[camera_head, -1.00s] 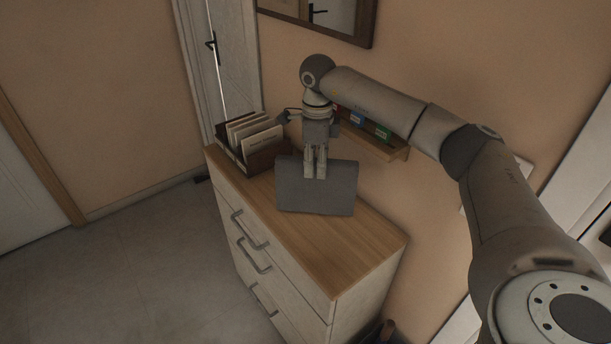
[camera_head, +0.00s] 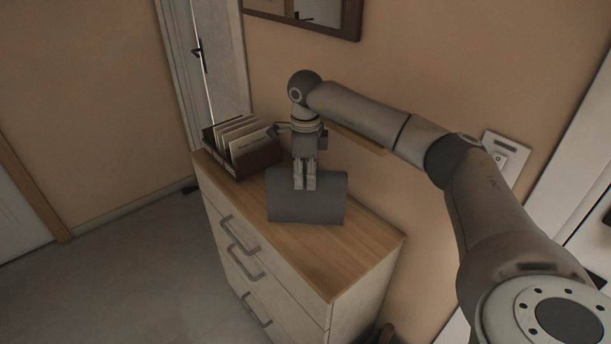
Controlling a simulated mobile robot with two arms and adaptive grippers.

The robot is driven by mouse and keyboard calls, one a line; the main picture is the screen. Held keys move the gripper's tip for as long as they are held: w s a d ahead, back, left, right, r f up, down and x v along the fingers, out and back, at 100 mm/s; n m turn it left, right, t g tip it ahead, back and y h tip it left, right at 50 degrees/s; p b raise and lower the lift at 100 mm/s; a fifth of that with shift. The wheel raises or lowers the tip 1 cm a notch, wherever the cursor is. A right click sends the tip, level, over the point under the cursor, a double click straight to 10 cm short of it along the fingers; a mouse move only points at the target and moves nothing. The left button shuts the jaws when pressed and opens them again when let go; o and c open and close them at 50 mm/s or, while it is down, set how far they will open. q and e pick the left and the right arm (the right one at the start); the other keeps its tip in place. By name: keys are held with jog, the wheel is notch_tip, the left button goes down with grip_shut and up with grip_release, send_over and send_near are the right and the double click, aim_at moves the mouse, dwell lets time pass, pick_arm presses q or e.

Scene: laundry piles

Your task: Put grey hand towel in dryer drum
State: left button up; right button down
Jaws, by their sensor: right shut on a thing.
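The grey hand towel (camera_head: 307,208) is a flat folded rectangle at the middle of the wooden dresser top. My right gripper (camera_head: 305,186) points down and is shut on the towel's upper edge, its fingers over the cloth. I cannot tell whether the towel still touches the dresser top. The dryer drum is not in view. My left gripper is not in view.
The dresser (camera_head: 345,262) has a bare wooden top in front of the towel. A dark box of upright files (camera_head: 242,148) stands on its far left end. A small wall shelf (camera_head: 358,140) is partly behind my arm. A mirror (camera_head: 305,14) hangs above.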

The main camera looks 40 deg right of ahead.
jog(key=c, duration=1.2)
grip_release()
jog(key=shift+o, duration=0.3)
